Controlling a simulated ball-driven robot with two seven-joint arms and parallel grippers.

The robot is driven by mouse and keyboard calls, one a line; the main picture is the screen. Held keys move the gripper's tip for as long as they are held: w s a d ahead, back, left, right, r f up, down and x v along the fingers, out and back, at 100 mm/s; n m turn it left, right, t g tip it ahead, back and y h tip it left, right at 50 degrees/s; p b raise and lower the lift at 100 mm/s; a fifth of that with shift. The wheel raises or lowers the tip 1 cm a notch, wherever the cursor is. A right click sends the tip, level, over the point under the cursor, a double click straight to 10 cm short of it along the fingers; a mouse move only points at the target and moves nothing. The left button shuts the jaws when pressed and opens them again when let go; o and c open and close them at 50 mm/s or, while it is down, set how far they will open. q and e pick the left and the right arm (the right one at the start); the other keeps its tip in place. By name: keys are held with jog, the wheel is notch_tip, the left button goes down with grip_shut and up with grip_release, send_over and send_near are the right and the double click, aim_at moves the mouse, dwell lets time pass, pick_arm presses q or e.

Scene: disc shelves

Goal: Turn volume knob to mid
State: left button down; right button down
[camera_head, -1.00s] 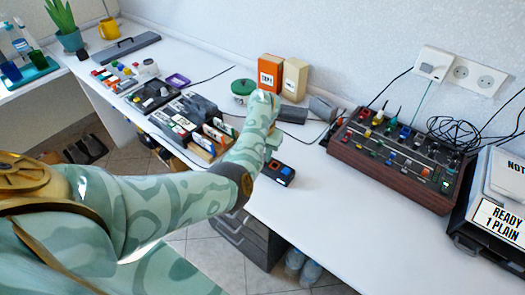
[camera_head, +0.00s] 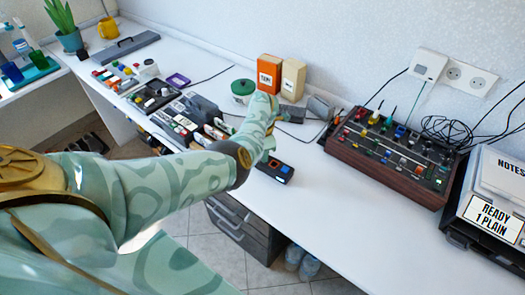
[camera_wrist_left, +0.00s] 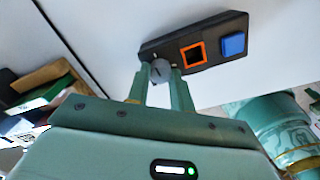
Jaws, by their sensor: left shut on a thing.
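A small black box (camera_head: 275,171) with a blue button lies near the front edge of the white table. In the left wrist view, the box (camera_wrist_left: 215,57) shows an orange-framed square, the blue button (camera_wrist_left: 233,44) and a round grey knob (camera_wrist_left: 160,70) at its left end. My left gripper (camera_head: 268,153) is at the box's left end in the head view. In the left wrist view, the fingers of my left gripper (camera_wrist_left: 161,74) are shut on the knob from both sides. The knob's pointer setting is too small to read surely. My right gripper is not in view.
A wood-sided mixer (camera_head: 386,163) with several coloured knobs stands to the right, beside a dark case (camera_head: 490,222) with labels. Orange (camera_head: 269,74) and cream boxes (camera_head: 292,80) and a green tin (camera_head: 242,91) stand behind. The table front right of the box is clear.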

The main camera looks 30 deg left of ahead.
pick_arm(q)
jog(key=shift+m, duration=0.4)
jog(key=c, duration=1.2)
grip_release()
notch_tip(320, 180, up, 16)
jog(key=p, duration=0.8)
jog(key=shift+r, duration=0.15)
